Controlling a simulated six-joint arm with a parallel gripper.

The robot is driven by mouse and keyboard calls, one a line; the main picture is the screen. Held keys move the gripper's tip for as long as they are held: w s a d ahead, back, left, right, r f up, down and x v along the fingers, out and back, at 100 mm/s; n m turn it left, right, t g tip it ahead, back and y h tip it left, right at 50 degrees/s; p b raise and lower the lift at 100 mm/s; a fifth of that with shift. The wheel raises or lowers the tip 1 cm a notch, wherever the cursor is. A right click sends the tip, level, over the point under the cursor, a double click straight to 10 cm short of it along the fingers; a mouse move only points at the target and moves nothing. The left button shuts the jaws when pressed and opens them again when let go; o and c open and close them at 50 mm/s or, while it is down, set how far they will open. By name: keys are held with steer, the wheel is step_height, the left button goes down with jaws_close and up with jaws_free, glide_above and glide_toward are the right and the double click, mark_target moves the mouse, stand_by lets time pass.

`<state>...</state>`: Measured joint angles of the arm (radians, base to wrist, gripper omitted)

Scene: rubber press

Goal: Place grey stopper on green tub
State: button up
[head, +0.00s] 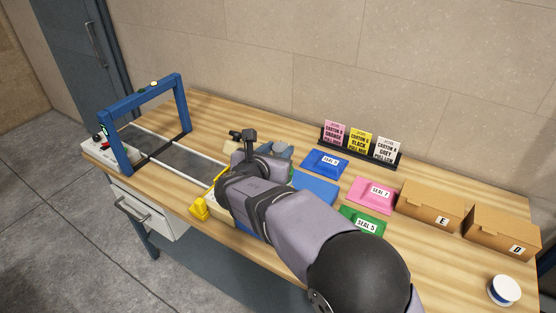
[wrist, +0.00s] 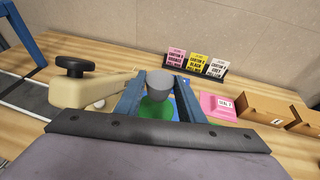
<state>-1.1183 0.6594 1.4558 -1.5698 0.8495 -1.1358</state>
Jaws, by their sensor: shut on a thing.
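The grey stopper (wrist: 187,98) is between the fingers of my gripper (wrist: 159,92) in the wrist view, and the gripper is shut on it. A green round thing, likely the green tub (wrist: 154,110), shows between the fingers just below the stopper in that view. Whether the stopper touches it cannot be told. In the head view a grey piece, likely the stopper (head: 281,146), shows just beyond my wrist. My arm hides the fingertips and most of the tub there.
A beige arm with a black knob (wrist: 75,66) stands close left of my gripper. Blue, pink (head: 371,194) and green (head: 363,221) seal trays and cardboard boxes (head: 430,209) lie to the right. A card rack (head: 360,148) stands behind. A blue frame (head: 145,115) stands left.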

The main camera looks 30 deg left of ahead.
steer(key=shift+f+p, duration=0.5)
steer(key=shift+f, duration=1.35)
steer(key=shift+f, duration=0.15)
steer(key=o, duration=1)
steer(key=shift+o, duration=0.2)
steer(key=shift+r, duration=0.3)
steer(key=b+v, duration=0.4)
steer(key=v, duration=0.8)
